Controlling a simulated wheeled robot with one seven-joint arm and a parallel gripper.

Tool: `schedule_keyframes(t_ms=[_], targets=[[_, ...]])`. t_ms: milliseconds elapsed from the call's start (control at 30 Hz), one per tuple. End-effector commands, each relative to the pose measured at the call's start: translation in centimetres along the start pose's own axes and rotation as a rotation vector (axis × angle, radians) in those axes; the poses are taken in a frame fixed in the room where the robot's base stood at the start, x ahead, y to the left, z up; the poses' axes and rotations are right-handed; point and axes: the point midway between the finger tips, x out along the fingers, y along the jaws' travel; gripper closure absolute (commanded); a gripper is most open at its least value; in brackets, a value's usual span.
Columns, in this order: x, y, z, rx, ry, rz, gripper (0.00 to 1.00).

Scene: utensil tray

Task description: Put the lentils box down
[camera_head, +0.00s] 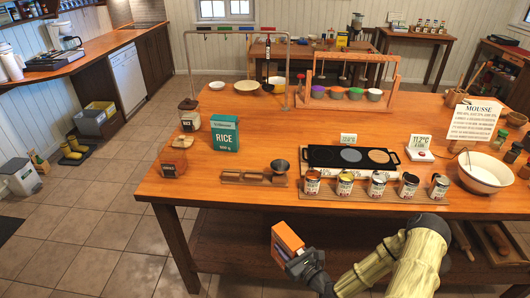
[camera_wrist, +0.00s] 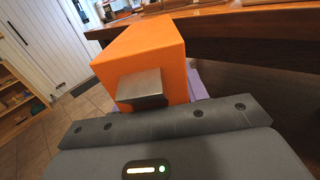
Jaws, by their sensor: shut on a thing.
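The lentils box is the orange box (camera_head: 285,240) in the head view, held tilted in front of the near edge of the wooden table (camera_head: 240,190). Its label cannot be read. My gripper (camera_head: 298,262) is shut on it. In the wrist view the orange box (camera_wrist: 145,45) fills the upper middle, with a metal finger (camera_wrist: 140,88) of my gripper against its near face. The other finger is hidden. The box is apart from the tabletop, as far as the views show.
A green and white rice box (camera_head: 225,134) stands at the table's left. Bare tabletop lies at the front left and behind the rice box.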

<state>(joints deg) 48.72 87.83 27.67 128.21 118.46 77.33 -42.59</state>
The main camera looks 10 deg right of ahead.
Motion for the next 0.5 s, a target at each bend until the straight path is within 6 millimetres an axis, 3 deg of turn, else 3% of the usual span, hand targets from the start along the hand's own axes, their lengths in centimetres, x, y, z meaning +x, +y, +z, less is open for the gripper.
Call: schedule_keyframes(t_ms=[200,500], targets=[[-0.5,-0.4,-2.7,0.011,0.001,-0.318,0.97],[-1.6,-0.6,-4.8,0.001,-0.001,-0.49,0.97]])
